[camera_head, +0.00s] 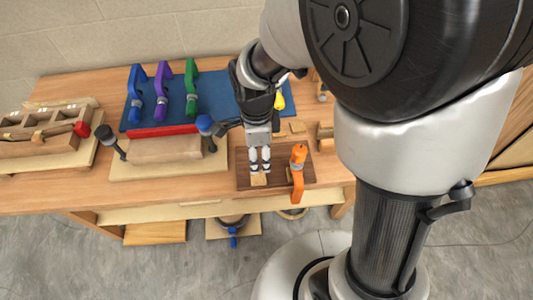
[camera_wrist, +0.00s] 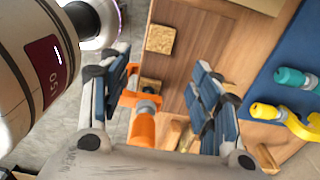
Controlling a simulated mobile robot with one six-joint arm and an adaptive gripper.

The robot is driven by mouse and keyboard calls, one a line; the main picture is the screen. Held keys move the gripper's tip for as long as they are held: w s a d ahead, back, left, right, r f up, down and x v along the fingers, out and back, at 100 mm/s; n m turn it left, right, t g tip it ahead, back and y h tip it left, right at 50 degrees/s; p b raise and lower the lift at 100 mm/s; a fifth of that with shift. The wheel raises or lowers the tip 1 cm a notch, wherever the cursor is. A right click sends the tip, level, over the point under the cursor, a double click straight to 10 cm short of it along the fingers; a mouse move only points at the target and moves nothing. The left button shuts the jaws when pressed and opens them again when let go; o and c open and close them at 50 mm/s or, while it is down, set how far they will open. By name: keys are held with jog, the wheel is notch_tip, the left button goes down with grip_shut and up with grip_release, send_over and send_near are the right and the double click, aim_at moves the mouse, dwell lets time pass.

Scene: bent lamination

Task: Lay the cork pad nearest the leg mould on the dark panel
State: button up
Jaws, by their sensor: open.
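The dark panel (camera_head: 243,178) lies at the front right of the bench; its dark wood also shows in the wrist view (camera_wrist: 192,42). A square cork pad (camera_head: 259,180) lies flat on it, seen also in the wrist view (camera_wrist: 160,39). My gripper (camera_head: 260,168) is above the panel, fingers pointing down near this pad. In the wrist view my gripper (camera_wrist: 160,62) has its fingers wide apart with nothing between them; the pad shows beyond the tips. A pale block form (camera_head: 165,149), possibly the leg mould, stands left of the panel on a light board.
Blue (camera_head: 137,95), purple and green clamps lie on a blue mat (camera_head: 215,92).

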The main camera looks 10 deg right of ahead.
jog(key=s+d+r+n+t, duration=0.2)
jog(key=s+d+r+n, duration=0.3)
jog(key=r+n, duration=0.3)
jog(key=s+d+r+n+t, duration=0.2)
jog(key=s+d+r+n, duration=0.3)
jog(key=s+r+n, duration=0.3)
jog(key=shift+s+d+r+n+t, duration=0.25)
jog(key=shift+r+n, duration=0.4)
jog(key=shift+n, duration=0.55)
